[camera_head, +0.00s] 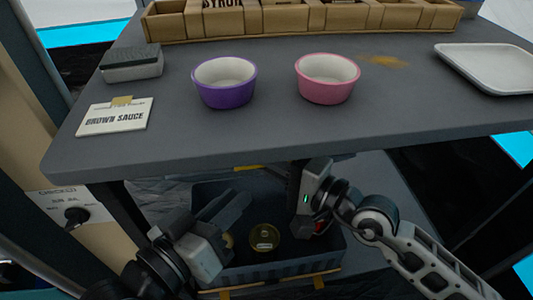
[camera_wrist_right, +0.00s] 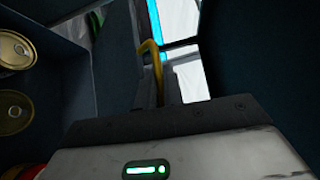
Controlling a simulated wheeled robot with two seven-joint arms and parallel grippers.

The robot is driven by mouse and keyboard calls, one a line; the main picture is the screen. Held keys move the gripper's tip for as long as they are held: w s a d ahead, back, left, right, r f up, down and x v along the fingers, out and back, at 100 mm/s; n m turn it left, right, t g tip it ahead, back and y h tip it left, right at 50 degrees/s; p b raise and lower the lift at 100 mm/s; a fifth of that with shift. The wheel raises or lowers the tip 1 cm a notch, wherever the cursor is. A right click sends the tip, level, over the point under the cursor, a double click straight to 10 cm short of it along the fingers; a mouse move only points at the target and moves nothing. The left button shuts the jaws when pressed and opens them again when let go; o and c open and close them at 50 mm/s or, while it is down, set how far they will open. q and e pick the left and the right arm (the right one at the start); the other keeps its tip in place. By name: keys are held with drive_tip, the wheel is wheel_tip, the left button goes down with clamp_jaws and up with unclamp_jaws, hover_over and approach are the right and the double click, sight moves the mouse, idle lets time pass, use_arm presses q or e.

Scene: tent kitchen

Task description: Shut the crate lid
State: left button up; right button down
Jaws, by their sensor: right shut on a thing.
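The dark crate (camera_head: 285,267) stands open below the table, with a gold-topped can (camera_head: 264,238) inside. Its dark lid (camera_head: 243,186) appears raised at the back, partly hidden under the table edge. In the right wrist view, dark panels surround a yellow latch (camera_wrist_right: 151,62), and cans (camera_wrist_right: 14,50) show at left. My left gripper (camera_head: 228,207) is over the crate's left side, its fingers seeming slightly apart and empty.
The grey table (camera_head: 290,125) overhangs the crate's back. On it are a purple bowl (camera_head: 225,93), a pink bowl (camera_head: 327,90), a sauce card (camera_head: 115,119), a grey block (camera_head: 132,68), a white tray (camera_head: 495,70) and a cardboard divider box (camera_head: 290,20).

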drive_tip(key=shift+f, duration=0.15)
drive_tip(key=c, duration=1.8)
unclamp_jaws()
drive_tip(key=shift+d, duration=0.1)
drive_tip(key=v, duration=0.7)
drive_tip(key=shift+s+b, duration=0.15)
drive_tip(key=shift+b, duration=0.15)
